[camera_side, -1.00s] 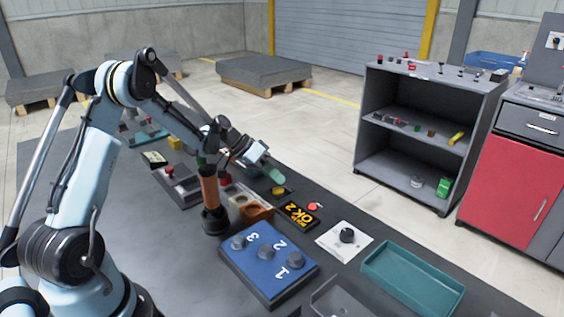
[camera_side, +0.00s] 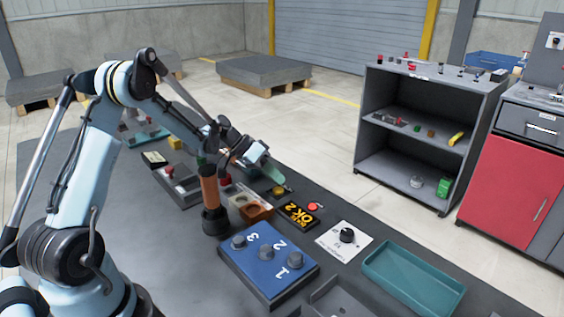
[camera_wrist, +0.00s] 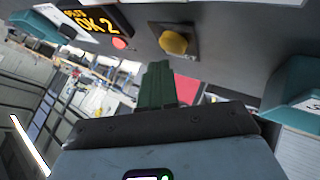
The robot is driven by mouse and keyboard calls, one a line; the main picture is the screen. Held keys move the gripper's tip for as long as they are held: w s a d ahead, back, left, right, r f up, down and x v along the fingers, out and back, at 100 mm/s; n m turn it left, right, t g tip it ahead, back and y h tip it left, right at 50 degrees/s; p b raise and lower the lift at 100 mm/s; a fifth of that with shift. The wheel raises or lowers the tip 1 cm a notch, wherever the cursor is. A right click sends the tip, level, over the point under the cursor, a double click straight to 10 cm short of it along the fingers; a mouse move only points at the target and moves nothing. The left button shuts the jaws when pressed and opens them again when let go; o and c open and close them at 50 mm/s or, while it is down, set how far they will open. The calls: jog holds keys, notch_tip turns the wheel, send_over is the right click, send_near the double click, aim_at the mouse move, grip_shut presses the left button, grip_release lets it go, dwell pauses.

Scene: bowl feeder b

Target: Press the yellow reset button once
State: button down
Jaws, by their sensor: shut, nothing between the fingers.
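The yellow reset button (camera_side: 278,190) sits on the dark bench near its far edge, left of the display. In the wrist view the yellow button (camera_wrist: 173,42) is a round cap on a dark square base. My gripper (camera_side: 274,175) is shut and empty, its green fingers slightly above the button in the side picture. In the wrist view the shut fingers (camera_wrist: 157,68) point toward the button, with a small gap in the picture. I cannot tell the exact clearance.
The display (camera_side: 299,214) reads OK 2, with a red button (camera_side: 314,207) beside it. A blue panel with numbered knobs (camera_side: 267,258), a white dial plate (camera_side: 344,240) and a teal tray (camera_side: 413,279) lie nearer. An orange-brown post (camera_side: 209,190) stands left of the gripper.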

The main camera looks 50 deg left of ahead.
aim_at(275, 189)
jog(key=shift+f, duration=0.1)
jog(key=shift+f, duration=0.35)
jog(key=shift+f, duration=0.4)
dwell(0.7)
dwell(0.4)
jog(key=shift+r, duration=0.85)
jog(key=shift+r, duration=2.5)
jog(key=shift+d, duration=0.1)
